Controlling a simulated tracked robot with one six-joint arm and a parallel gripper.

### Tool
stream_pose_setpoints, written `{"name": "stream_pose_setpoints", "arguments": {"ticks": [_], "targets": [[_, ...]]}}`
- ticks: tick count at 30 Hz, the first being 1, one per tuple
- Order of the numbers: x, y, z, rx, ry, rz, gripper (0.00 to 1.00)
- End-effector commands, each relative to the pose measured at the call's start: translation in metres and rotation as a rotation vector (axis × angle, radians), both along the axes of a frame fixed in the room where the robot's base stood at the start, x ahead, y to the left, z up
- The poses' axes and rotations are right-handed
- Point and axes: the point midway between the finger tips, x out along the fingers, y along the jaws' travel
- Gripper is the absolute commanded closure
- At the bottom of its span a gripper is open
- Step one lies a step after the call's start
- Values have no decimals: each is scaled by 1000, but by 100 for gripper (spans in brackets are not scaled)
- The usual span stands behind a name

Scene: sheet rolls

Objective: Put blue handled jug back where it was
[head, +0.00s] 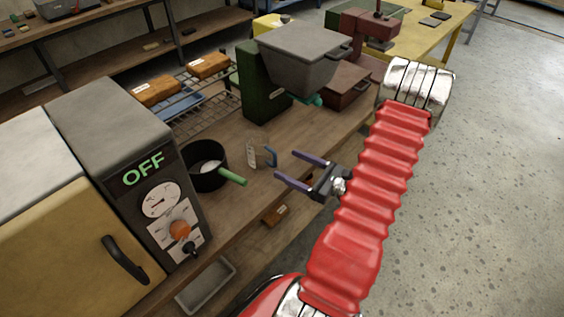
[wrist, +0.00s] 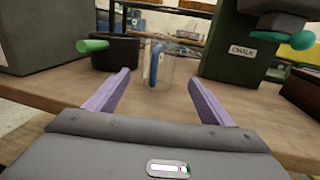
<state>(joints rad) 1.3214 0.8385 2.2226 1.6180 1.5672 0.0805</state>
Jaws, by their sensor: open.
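The jug is clear with a blue handle (head: 271,156) and stands upright on the wooden bench (head: 232,208), just right of a black pot. It also shows in the wrist view (wrist: 163,70), beyond my fingertips, with its blue handle facing me. My gripper (head: 284,165) has two purple fingers spread apart and is empty. It reaches over the bench edge from the right, and the jug is ahead of the fingers, apart from them. In the wrist view my gripper (wrist: 158,78) lines up with the jug between the fingers.
A black pot (head: 207,180) with a green handle and white contents stands left of the jug. A grey oven marked OFF (head: 125,150) is further left. A green machine with a grey hopper (head: 300,50) stands behind right. A wire rack (head: 205,105) holds orange packs.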

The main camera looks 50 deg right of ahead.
Motion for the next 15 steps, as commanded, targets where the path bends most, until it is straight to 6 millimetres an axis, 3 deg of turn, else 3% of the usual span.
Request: {"name": "stream_pose_setpoints", "arguments": {"ticks": [6,15], "targets": [[-20,-4,0,0,0,-1,25],[-24,-5,0,0,-1,-1,25]]}}
